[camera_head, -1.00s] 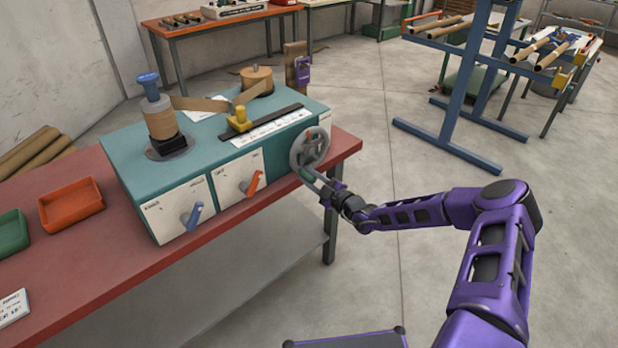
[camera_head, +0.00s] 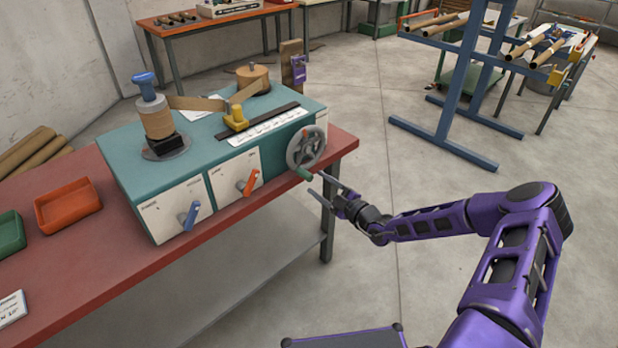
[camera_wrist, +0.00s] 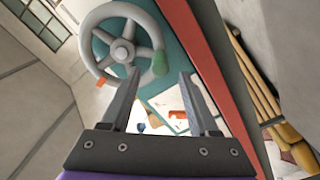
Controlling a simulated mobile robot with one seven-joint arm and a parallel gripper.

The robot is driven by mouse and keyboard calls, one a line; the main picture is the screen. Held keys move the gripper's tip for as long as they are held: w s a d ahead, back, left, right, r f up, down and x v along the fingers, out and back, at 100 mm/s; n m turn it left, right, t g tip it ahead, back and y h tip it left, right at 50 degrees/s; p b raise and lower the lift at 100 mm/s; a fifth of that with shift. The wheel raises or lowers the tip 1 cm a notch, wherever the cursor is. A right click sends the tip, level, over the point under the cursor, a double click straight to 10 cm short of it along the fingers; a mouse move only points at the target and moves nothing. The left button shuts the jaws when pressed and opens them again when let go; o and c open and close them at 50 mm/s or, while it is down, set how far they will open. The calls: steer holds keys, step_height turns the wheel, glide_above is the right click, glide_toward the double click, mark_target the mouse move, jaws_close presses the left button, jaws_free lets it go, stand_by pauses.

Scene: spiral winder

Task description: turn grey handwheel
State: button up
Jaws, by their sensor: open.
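The grey handwheel (camera_head: 306,147) is on the right end of the teal winder (camera_head: 225,120). Its green handle (camera_head: 304,174) sticks out at the lower rim in the head view. In the wrist view the handwheel (camera_wrist: 123,50) fills the upper left, with the green handle (camera_wrist: 160,64) at its right and an orange mark (camera_wrist: 100,82) at its lower left. My gripper (camera_head: 318,187) is open and empty, just to the right of and below the green handle. In the wrist view my gripper's fingers (camera_wrist: 160,78) are spread apart, with the handle beyond their tips and a visible gap.
The winder stands on a red-topped bench (camera_head: 90,262). An orange lever (camera_head: 250,181) and a blue lever (camera_head: 191,215) project from its front. An orange tray (camera_head: 67,206) lies at left. Floor right of the bench is clear up to a blue rack (camera_head: 455,100).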

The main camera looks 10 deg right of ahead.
steer(key=v, duration=1.1)
steer(key=shift+s+f, duration=0.1)
steer(key=shift+s, duration=0.05)
